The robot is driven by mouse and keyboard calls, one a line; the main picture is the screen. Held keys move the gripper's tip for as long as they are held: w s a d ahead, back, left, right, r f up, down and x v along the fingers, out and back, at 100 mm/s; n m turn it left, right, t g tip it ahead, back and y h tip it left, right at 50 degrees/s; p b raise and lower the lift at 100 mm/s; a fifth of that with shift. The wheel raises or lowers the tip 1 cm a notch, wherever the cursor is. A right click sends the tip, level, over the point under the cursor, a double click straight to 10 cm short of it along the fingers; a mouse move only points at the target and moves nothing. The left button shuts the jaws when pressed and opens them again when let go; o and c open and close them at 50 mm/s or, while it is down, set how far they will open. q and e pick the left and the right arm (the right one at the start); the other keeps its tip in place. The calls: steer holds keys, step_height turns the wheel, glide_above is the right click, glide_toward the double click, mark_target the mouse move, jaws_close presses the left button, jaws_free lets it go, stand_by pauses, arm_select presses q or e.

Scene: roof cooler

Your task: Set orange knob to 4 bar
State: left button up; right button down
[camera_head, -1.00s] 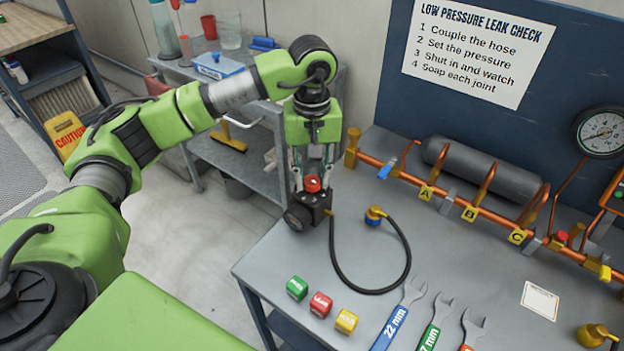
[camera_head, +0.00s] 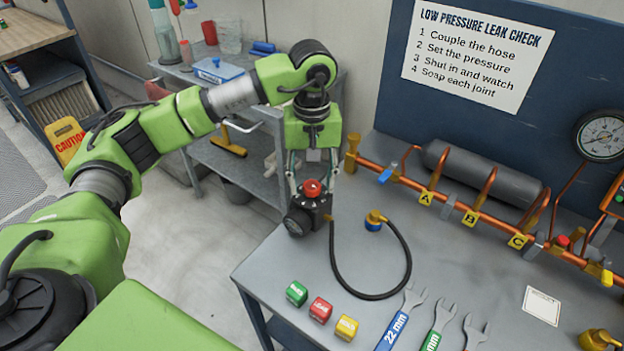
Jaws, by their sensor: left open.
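The orange-red knob (camera_head: 312,188) sits on top of a small black regulator block (camera_head: 315,210) near the back left corner of the grey bench. A small round gauge (camera_head: 297,222) is on the block's front left; its needle and numbers are too small to read. My left gripper (camera_head: 312,186) points down over the knob, open, with one finger on each side of it. I cannot tell whether either finger touches the knob. A black hose (camera_head: 335,268) runs from the block to a brass and blue coupling (camera_head: 375,220). My right gripper is out of view.
Green (camera_head: 297,293), red (camera_head: 320,310) and yellow (camera_head: 346,327) blocks lie near the bench's front edge, with several wrenches (camera_head: 398,322) to their right. A copper manifold (camera_head: 480,215) and grey cylinder (camera_head: 485,172) line the back. A shelf cart (camera_head: 262,165) stands behind.

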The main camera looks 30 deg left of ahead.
mark_target(312, 185)
arm_select(q)
step_height(312, 185, up, 12)
stand_by(0.5)
